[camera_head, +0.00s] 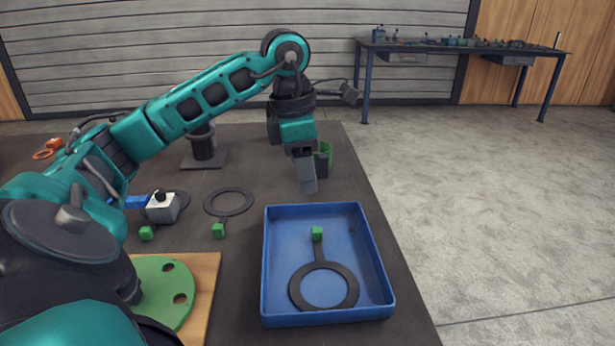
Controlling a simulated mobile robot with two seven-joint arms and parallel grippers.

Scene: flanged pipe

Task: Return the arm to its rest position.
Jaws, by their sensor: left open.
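My left arm comes in from the left and reaches across the dark table (245,270). My left gripper (312,185) hangs at its end, pointing down beyond the far edge of the blue tray (380,285). It is open, with nothing seen between its fingers. A green cup-like thing (326,157) stands right behind the gripper, partly hidden by it. My right gripper does not show.
The tray holds a black ring with a green-tipped handle (344,293). A similar ring (228,212) lies left of the tray. A green flange (160,290) rests on a wooden board (205,275). A black pipe stand (205,150) is under my arm. A workbench (460,48) stands far back.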

